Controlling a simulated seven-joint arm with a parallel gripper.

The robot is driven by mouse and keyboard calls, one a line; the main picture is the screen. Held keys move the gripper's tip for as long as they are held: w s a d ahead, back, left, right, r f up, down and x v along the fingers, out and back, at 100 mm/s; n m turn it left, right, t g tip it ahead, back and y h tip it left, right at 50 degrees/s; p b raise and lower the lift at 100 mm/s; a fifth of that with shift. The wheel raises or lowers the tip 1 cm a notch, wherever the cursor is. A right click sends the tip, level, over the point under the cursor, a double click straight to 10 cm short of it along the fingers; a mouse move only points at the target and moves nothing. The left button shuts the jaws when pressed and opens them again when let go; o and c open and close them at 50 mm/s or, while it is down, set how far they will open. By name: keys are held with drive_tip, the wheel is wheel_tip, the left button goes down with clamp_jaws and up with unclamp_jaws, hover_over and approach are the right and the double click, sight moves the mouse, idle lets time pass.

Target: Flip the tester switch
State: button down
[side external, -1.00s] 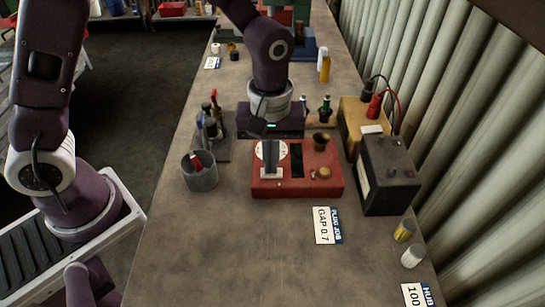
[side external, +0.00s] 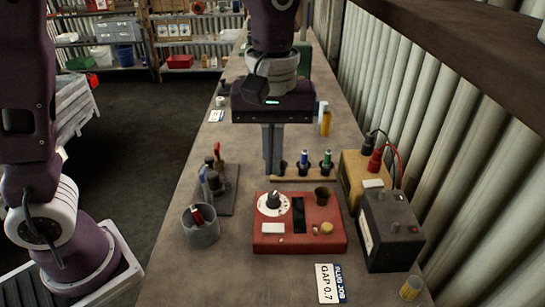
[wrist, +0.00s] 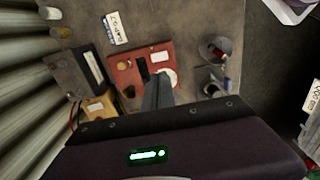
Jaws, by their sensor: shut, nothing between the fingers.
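The red tester box (side external: 265,246) stands on the bench. On its top are a white dial with a dark knob (side external: 272,203), a black slot or window (side external: 298,216), a white rectangular piece (side external: 273,230) that may be the switch, and a tan round knob (side external: 326,227). My gripper (side external: 272,172) is shut and empty, fingers pointing down, raised above and behind the tester and apart from it. In the wrist view, the gripper (wrist: 159,78) partly covers the dial, and the tester (wrist: 121,75) lies beyond. Which way the switch is set cannot be told.
A grey cup (side external: 201,232) and a tool holder (side external: 218,200) stand left of the tester. A rack of plugs (side external: 305,178) is behind it. A black battery box (side external: 392,235) and tan box (side external: 365,170) stand to the right. A gap card (side external: 328,284) lies in front.

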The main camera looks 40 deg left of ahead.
sight(279, 227)
drive_tip(key=shift+w+d+f, duration=0.1)
drive_tip(key=shift+w+d, duration=0.4)
drive_tip(key=shift+w, duration=0.1)
drive_tip(key=shift+f, duration=0.1)
wheel_tip(279, 227, down, 14)
drive_tip(key=shift+r, duration=0.1)
drive_tip(key=shift+f, duration=0.25)
drive_tip(key=shift+s, duration=0.1)
idle(0.3)
